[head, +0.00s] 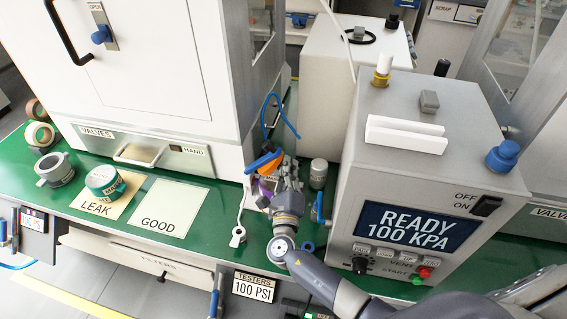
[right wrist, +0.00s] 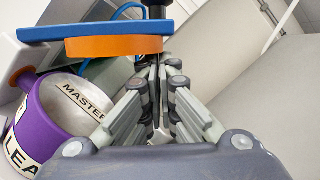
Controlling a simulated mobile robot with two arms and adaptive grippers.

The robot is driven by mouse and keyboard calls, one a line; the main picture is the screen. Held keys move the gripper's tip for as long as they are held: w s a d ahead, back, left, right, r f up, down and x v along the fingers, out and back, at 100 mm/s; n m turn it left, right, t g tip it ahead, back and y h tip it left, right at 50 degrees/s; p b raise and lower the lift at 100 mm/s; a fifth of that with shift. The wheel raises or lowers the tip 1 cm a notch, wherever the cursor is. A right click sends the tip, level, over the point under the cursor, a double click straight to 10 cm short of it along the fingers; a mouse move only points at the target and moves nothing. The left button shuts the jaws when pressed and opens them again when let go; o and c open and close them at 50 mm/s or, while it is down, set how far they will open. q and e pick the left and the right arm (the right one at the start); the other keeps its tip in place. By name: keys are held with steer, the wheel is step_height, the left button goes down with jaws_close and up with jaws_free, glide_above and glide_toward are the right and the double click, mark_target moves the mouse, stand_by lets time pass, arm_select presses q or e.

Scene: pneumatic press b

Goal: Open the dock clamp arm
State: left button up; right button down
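The dock clamp arm (head: 265,162) shows as a blue and orange bar beside the press. In the right wrist view the blue bar with its orange strip (right wrist: 115,46) crosses the upper left, just beyond my fingers. A purple ring-shaped master part (right wrist: 55,115), lettered "MASTER" and "LEA", sits below the bar at left. My right gripper (right wrist: 160,85) has its fingers drawn close together, near the bar's right end and a black post. Whether anything thin is between the tips is unclear. In the head view my right gripper (head: 284,180) hides most of the dock.
The grey press box (head: 425,130) with its "READY 100 KPA" display stands close on the right. A white cabinet (head: 190,75) stands behind at left. On the green bench (head: 120,235) are the LEAK (head: 98,205) and GOOD (head: 160,208) mats, with a teal-grey part (head: 104,182) on LEAK.

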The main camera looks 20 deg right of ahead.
mark_target(271, 148)
steer(key=r+n+p, duration=0.1)
steer(key=p, duration=0.1)
steer(key=a+r+n+p, duration=0.1)
steer(key=w+r+n+y+p, duration=0.1)
steer(key=r+p, duration=0.1)
steer(key=shift+w+a+p, duration=0.1)
steer(key=shift+a+p, duration=0.25)
steer(key=shift+w+a+r+n+p, duration=0.2)
steer(key=shift+w+a+r+p, duration=0.2)
steer(key=shift+a+r+p, duration=0.2)
steer(key=shift+w+a+r+n+p, duration=0.2)
steer(key=shift+w+a+r+p, duration=0.2)
steer(key=shift+a+r+p, duration=0.15)
steer(key=shift+w+a+r, duration=0.2)
steer(key=shift+w+a, duration=0.1)
steer(key=shift+a, duration=0.2)
steer(key=shift+w+a+r, duration=0.15)
steer(key=shift+w+a, duration=0.15)
steer(key=shift+a, duration=0.15)
steer(key=shift+w+a+r, duration=0.1)
steer(key=shift+w+a, duration=0.1)
steer(key=shift+a, duration=0.05)
